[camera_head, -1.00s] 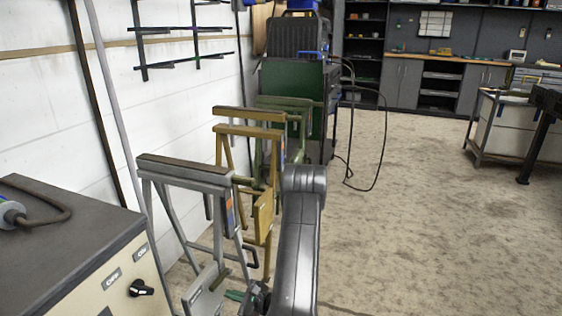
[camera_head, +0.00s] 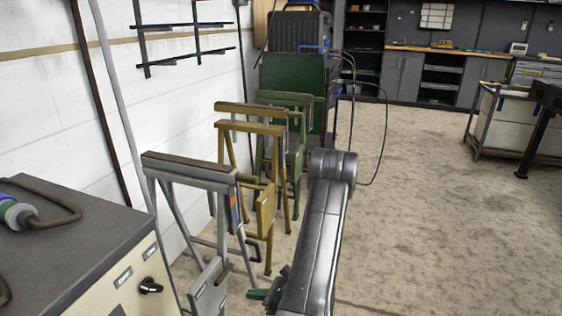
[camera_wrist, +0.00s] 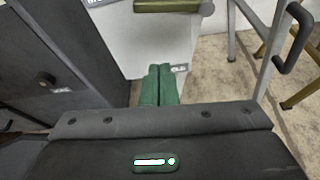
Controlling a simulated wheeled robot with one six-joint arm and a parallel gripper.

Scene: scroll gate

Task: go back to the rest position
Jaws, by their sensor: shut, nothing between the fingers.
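My gripper (camera_head: 258,294) shows at the bottom of the head view, partly hidden by my own dark arm. Its green fingers point left toward the lower part of a grey folding trestle (camera_head: 190,170). In the wrist view, my gripper (camera_wrist: 160,68) has its two green fingers side by side and shut, with nothing between them. A pale panel (camera_wrist: 130,42) with a small label is behind the fingertips. I cannot tell whether they touch it.
A dark-topped cabinet (camera_head: 80,240) with a black knob stands at the lower left. A yellow trestle (camera_head: 248,128) and a green trestle (camera_head: 285,97) stand behind the grey one, along the white wall. The floor (camera_head: 450,240) to the right is clear up to a workbench (camera_head: 520,120).

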